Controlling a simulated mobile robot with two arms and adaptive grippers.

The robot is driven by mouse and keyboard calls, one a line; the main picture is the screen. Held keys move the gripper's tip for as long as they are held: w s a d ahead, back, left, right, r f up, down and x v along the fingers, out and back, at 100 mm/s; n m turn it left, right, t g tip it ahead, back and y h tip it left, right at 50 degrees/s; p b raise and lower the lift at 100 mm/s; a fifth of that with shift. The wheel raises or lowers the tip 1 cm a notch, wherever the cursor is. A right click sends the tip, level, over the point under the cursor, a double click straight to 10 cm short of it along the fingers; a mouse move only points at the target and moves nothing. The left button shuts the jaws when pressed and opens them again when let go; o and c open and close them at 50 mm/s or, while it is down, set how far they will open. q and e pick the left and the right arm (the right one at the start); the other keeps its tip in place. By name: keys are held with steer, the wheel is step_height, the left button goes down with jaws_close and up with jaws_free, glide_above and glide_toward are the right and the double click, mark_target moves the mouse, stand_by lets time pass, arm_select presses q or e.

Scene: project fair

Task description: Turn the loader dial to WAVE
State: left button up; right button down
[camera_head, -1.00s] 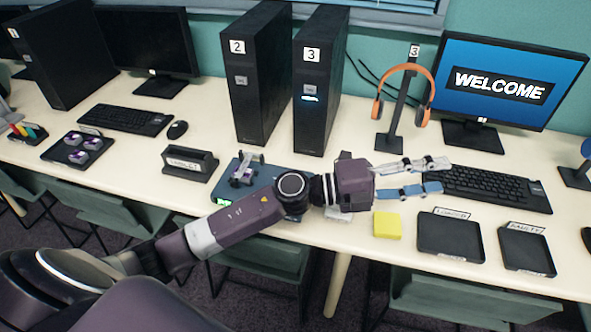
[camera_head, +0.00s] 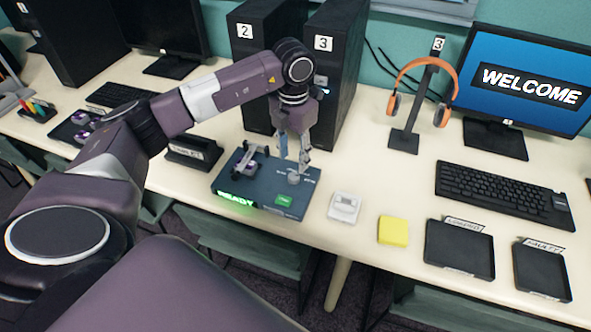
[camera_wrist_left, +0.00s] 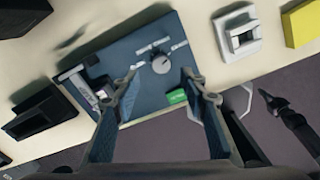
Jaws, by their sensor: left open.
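The loader (camera_head: 235,190) is a dark blue flat box on the table with a lit green READY sign on its front edge and a green button (camera_head: 284,200). Its round grey dial (camera_head: 294,178) is on the right part of the top; in the left wrist view the dial (camera_wrist_left: 161,63) shows between the fingers, with small labels around it too blurred to read. My left gripper (camera_head: 292,168) points down just above the dial, open; in the left wrist view its fingers (camera_wrist_left: 160,85) stand either side, apart from it. My right gripper is not in view.
A white device (camera_head: 344,207) and a yellow block (camera_head: 392,230) lie right of the loader. A black holder (camera_head: 193,153) stands to its left. Black towers (camera_head: 330,70) stand close behind. Two black trays (camera_head: 459,254) are at the right.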

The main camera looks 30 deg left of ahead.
mark_target(294, 176)
arm_select(q)
step_height(294, 176, down, 7)
steer(key=shift+d+r+p, duration=0.1)
steer(key=shift+r+p, duration=0.1)
steer(key=shift+p, duration=0.1)
jaws_close()
